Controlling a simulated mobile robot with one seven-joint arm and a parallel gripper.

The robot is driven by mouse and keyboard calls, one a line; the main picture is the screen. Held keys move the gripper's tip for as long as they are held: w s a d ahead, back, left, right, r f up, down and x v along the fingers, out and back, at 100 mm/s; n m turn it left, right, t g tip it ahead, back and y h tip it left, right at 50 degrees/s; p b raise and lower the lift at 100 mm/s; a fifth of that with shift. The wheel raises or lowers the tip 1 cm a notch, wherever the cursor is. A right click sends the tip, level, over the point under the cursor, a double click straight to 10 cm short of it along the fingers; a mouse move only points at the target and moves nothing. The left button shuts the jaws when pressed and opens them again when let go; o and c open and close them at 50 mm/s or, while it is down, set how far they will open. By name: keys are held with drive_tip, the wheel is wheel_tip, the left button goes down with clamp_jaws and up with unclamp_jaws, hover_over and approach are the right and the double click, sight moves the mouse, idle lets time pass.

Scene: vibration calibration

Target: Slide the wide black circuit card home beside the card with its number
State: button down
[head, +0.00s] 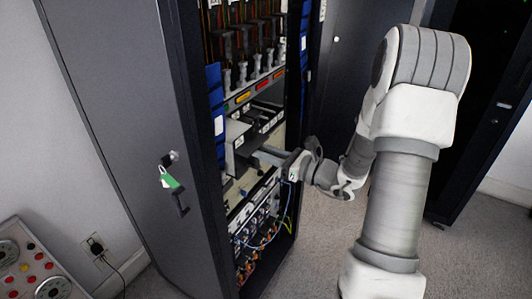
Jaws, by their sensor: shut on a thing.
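My gripper (261,156) reaches in from the right at the middle bay of the open rack. It is shut on the black circuit card (244,163), a dark flat piece at the fingertips, partly inside the bay. The fingers hide part of the card, and I cannot tell how deep it sits. Other black cards with small white labels (265,127) sit just above and beside it in the bay. The numbers on the labels are too small to read.
The rack's grey side panel (120,110) stands left, with a key and green tag (169,179). Wired units (262,225) fill the rack below, with connectors (245,60) above. A control panel (30,262) is at lower left. Carpet is clear around my arm.

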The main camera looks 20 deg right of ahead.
sight(241, 144)
drive_tip(key=shift+r, duration=0.1)
drive_tip(key=shift+x, duration=3.05)
drive_tip(key=shift+w+a+b, duration=0.3)
drive_tip(key=shift+w+b, duration=0.05)
drive_tip(key=shift+w+a, duration=0.4)
drive_tip(key=shift+w, duration=0.1)
drive_tip(key=shift+w+a, duration=0.3)
drive_tip(key=shift+w, duration=0.05)
drive_tip(key=c, duration=0.7)
unclamp_jaws()
drive_tip(key=shift+f+b, duration=0.7)
drive_tip(key=shift+f, duration=0.05)
drive_tip(key=shift+d, duration=0.1)
